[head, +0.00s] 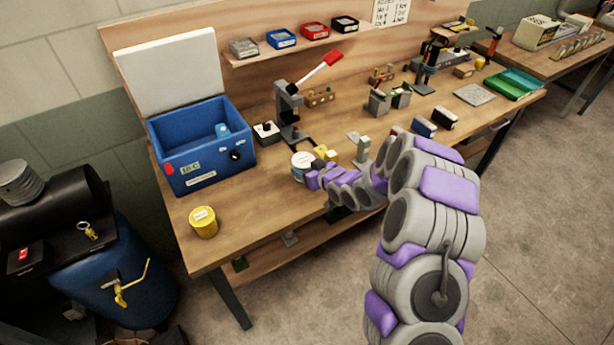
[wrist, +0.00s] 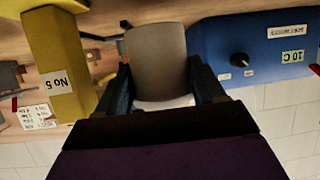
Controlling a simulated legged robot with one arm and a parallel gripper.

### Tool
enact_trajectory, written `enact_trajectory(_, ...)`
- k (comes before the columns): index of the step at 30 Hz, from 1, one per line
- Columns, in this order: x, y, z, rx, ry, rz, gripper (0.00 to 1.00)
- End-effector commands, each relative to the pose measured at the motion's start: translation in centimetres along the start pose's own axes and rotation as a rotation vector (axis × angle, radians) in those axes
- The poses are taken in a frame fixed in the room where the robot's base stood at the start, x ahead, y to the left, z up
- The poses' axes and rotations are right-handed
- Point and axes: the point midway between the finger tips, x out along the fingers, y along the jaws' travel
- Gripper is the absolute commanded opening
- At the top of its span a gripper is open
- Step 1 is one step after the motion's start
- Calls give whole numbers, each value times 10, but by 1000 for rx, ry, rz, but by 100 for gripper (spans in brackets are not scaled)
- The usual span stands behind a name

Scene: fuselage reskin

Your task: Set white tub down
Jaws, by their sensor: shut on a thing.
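The white tub (head: 302,160) is a small round pot with a pale labelled lid, over the middle of the workbench, right of the blue box. My gripper (head: 309,179) is beside it at the end of my purple and grey arm. In the wrist view the tub (wrist: 157,55) looks grey in shadow and stands between the two dark fingers of my gripper (wrist: 163,92), which are shut on its sides. My gripper hides its lower part in the head view, so I cannot tell whether it touches the bench.
A blue box (head: 200,170) with a raised white lid stands left of the tub. A yellow tub (head: 203,222) sits near the front left corner. A lever press (head: 288,112) stands behind. A yellow block marked No 5 (wrist: 55,65) is close beside my gripper. Bare wood (head: 250,205) lies front left.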

Motion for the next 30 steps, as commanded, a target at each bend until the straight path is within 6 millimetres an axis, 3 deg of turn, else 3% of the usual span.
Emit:
enact_trajectory(7,12,-1,31,3,-4,-2,30)
enact_trajectory(17,13,-1,33,0,-3,-1,30)
enact_trajectory(18,13,-1,33,0,-3,-1,72)
enact_trajectory(25,13,-1,33,0,-3,-1,94)
enact_trajectory(30,13,-1,33,0,-3,-1,95)
